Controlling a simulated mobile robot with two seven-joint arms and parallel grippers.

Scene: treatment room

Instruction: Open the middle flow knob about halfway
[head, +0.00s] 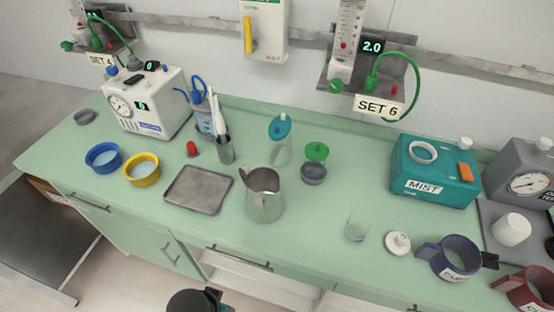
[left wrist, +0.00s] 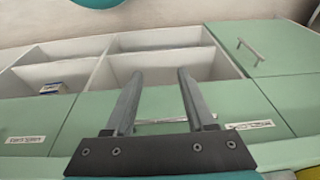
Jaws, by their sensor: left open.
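Two flow meters hang on the wall rail in the head view. The right one (head: 346,45) has a green knob (head: 336,86), a display reading 2.0, a green tube and a "SET 6" label (head: 379,106). The left one has a green knob (head: 67,46), a display reading 0 and a "SET 4" label (head: 101,60). A third meter is not in view, so I cannot tell which knob is the middle one. In the left wrist view my left gripper (left wrist: 158,72) is open and empty, facing the cabinet fronts. My right gripper is not in view.
The green counter (head: 300,215) holds a metal pitcher (head: 264,200), a tray (head: 198,189), a teal MIST box (head: 434,172) and a white device (head: 150,100). A wall unit with a yellow lever (head: 250,35) hangs between the meters. An open white shelf (left wrist: 160,62) shows below the counter.

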